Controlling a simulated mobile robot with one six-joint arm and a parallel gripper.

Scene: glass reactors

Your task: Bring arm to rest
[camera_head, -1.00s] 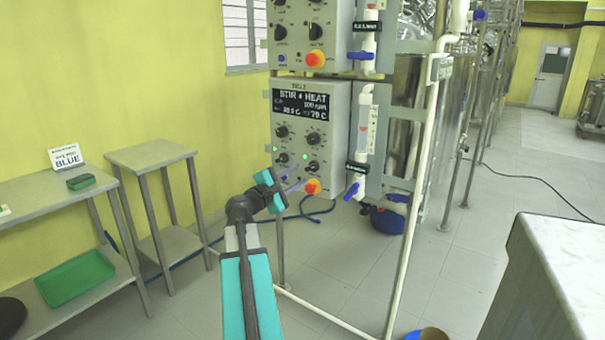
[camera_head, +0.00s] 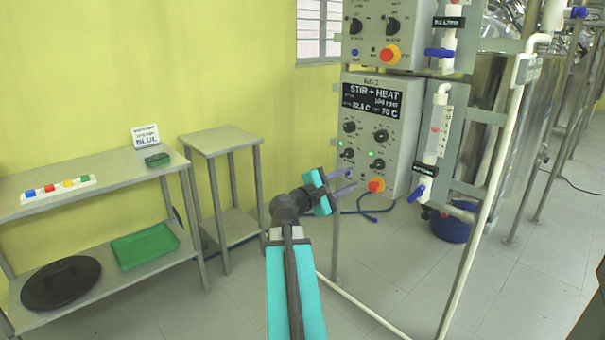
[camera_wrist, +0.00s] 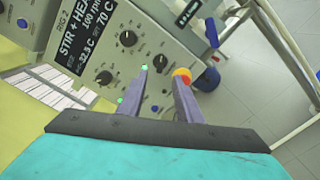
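My arm reaches forward from the bottom middle of the head view, teal and dark grey. My gripper (camera_head: 344,180) points right, toward the STIR + HEAT control box (camera_head: 376,135) of the rig. In the wrist view, the two grey-purple fingers of my gripper (camera_wrist: 163,95) stand apart with nothing between them. Beyond them shows the control box (camera_wrist: 90,45), with black knobs, green lights and a red-orange button with a yellow ring (camera_wrist: 181,77). I cannot tell from the views how far the fingertips are from the panel.
A metal table (camera_head: 105,187) at left holds coloured blocks (camera_head: 60,189) and a green item (camera_head: 157,160). Its lower shelf carries a green tray (camera_head: 145,246) and a dark round lid (camera_head: 61,284). A small bare stand (camera_head: 219,140) is beside it. A white pipe frame (camera_head: 487,200) rises at right.

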